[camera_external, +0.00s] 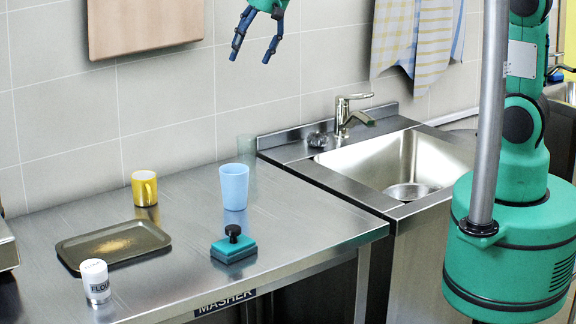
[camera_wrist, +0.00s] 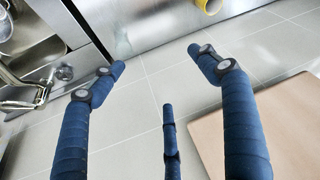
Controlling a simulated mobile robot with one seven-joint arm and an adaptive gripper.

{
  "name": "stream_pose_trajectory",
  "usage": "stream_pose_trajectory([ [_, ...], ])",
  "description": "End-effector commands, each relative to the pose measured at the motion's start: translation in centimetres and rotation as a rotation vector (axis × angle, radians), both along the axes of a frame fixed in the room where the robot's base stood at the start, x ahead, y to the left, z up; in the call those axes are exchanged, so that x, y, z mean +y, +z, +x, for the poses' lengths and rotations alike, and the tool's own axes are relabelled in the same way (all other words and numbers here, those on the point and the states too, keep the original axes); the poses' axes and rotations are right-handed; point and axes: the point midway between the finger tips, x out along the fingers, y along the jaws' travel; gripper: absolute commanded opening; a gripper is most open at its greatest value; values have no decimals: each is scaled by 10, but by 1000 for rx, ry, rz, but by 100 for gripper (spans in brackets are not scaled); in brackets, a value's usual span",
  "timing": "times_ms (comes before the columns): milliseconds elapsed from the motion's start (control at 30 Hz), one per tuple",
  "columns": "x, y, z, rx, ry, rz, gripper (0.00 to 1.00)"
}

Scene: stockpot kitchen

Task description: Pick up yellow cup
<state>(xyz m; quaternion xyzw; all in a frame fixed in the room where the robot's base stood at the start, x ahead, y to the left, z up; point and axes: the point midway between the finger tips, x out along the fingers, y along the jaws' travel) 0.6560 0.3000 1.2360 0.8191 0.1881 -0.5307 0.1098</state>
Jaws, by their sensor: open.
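In the wrist view part of the yellow cup (camera_wrist: 209,5) shows at the top edge, cut off by the frame. My gripper (camera_external: 254,58) is high above the counter at the top of the external view, up and to the right of the cup. Its dark blue fingers are spread, with nothing between them. In the wrist view my gripper (camera_wrist: 155,58) is open and empty, well apart from the cup.
A blue tumbler (camera_external: 234,187) stands right of the cup, with a clear glass (camera_external: 246,150) behind it. A dark tray (camera_external: 68,252), a flour shaker (camera_external: 95,282) and a teal block with a knob (camera_external: 234,247) are nearer the front. A sink (camera_external: 345,160) is at right.

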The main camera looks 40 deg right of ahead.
Motion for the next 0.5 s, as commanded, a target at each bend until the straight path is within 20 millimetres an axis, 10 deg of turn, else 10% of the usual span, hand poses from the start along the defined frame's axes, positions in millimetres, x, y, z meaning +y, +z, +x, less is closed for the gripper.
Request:
stream_pose_trajectory([
  [500, 171, -129, 46, 28, 160, -9, 75],
])
